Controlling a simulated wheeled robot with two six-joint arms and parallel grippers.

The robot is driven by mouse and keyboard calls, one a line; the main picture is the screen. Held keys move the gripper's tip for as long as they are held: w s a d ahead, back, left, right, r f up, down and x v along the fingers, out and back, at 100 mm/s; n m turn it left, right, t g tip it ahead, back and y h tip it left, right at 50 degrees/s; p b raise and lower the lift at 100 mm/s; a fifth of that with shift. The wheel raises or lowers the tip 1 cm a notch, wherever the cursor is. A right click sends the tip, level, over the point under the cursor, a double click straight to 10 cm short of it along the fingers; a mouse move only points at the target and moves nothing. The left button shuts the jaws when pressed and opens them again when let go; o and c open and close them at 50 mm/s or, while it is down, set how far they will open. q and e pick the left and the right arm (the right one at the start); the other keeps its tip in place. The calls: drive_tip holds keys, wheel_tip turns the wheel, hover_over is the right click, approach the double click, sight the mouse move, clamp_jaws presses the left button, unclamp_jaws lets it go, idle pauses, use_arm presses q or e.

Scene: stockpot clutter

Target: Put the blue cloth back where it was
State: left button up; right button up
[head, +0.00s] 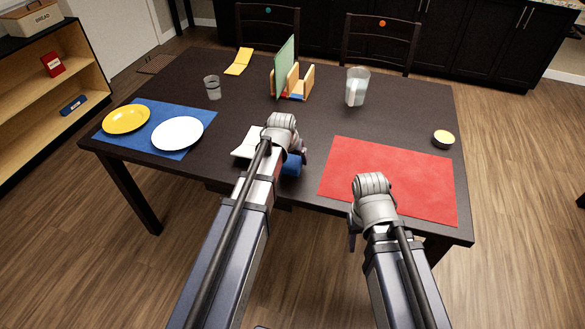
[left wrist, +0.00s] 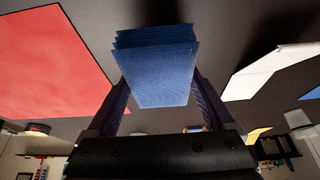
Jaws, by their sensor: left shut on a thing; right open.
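The blue cloth (head: 291,166) is a folded stack, mostly hidden behind my left gripper in the head view. My left gripper (head: 298,154) is shut on it near the front middle of the table. In the left wrist view the cloth (left wrist: 155,70) sits between the two fingers, its folded layers showing, with the dark table beyond. I cannot tell whether it touches the table. My right gripper (head: 356,226) is open over the red mat's lower left edge, its fingers mostly hidden by the wrist.
A white folded sheet (head: 248,145) lies just left of my left gripper. The red mat (head: 390,165) is to the right. A blue mat (head: 190,113) holds yellow and white plates. A rack (head: 292,84), pitcher (head: 357,86), glass (head: 212,87) and small bowl (head: 443,139) stand around.

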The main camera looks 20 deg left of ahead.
use_arm(q)
drive_tip(key=shift+f+b, duration=1.6)
drive_tip(key=shift+f, duration=0.15)
drive_tip(key=shift+f, duration=0.1)
drive_tip(key=shift+f+b, duration=0.15)
drive_tip(key=shift+b, duration=0.15)
drive_tip(key=o, duration=0.9)
drive_tip(key=shift+p+v, duration=0.85)
drive_tip(key=shift+p, duration=0.05)
drive_tip(key=p+v, duration=0.9)
drive_tip(key=v, duration=0.1)
drive_tip(key=shift+r+p, duration=0.4)
drive_tip(key=s+d+m+g, duration=0.1)
drive_tip(key=s+d, duration=0.3)
drive_tip(key=s, duration=0.2)
drive_tip(key=s+d+f+m+g+y, duration=0.1)
drive_tip(key=s+d+g, duration=0.1)
drive_tip(key=s+d, duration=0.3)
drive_tip(key=s+d+f+m+g, duration=0.1)
drive_tip(key=s+d, duration=0.3)
drive_tip(key=s, duration=0.4)
drive_tip(key=shift+s+d+g+y, duration=0.15)
drive_tip(key=shift+d+g+y, duration=0.15)
drive_tip(key=shift+g, duration=0.3)
